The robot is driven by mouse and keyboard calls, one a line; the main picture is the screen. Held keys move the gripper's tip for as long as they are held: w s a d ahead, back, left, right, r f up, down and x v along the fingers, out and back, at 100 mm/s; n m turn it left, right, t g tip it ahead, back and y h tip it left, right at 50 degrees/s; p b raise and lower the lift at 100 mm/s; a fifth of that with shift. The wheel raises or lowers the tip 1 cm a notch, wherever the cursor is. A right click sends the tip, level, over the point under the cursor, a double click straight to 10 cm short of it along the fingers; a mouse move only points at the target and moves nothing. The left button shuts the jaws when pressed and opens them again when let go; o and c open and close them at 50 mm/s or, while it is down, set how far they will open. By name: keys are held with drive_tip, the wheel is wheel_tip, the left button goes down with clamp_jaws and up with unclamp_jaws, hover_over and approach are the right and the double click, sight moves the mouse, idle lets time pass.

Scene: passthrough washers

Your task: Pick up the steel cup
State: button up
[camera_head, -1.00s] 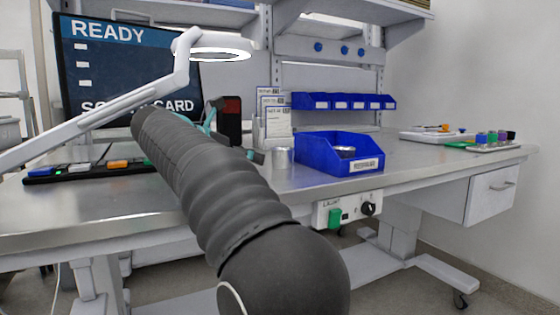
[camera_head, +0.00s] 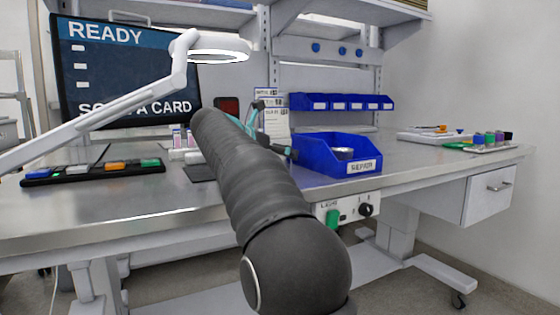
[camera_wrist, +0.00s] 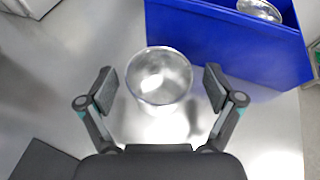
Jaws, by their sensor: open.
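The steel cup (camera_wrist: 160,76) stands upright on the metal bench top in the wrist view, seen from above with its round rim facing the camera. My gripper (camera_wrist: 159,88) is open, with one finger on each side of the cup and a gap to the cup on both sides. The cup is not held. In the head view my arm hides the cup, and only a small teal part of my gripper (camera_head: 268,135) shows beyond the arm.
A blue bin (camera_head: 325,158) with a round metal item (camera_wrist: 260,9) inside stands close to the cup's right. A card holder (camera_head: 276,125) is behind. A lamp arm (camera_head: 120,100) and a button strip (camera_head: 95,172) are on the left. The bench front is clear.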

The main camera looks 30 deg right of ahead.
drive_tip(key=shift+d, duration=0.1)
drive_tip(key=c, duration=1.2)
drive_tip(key=shift+c, duration=0.3)
drive_tip(key=shift+r, duration=0.1)
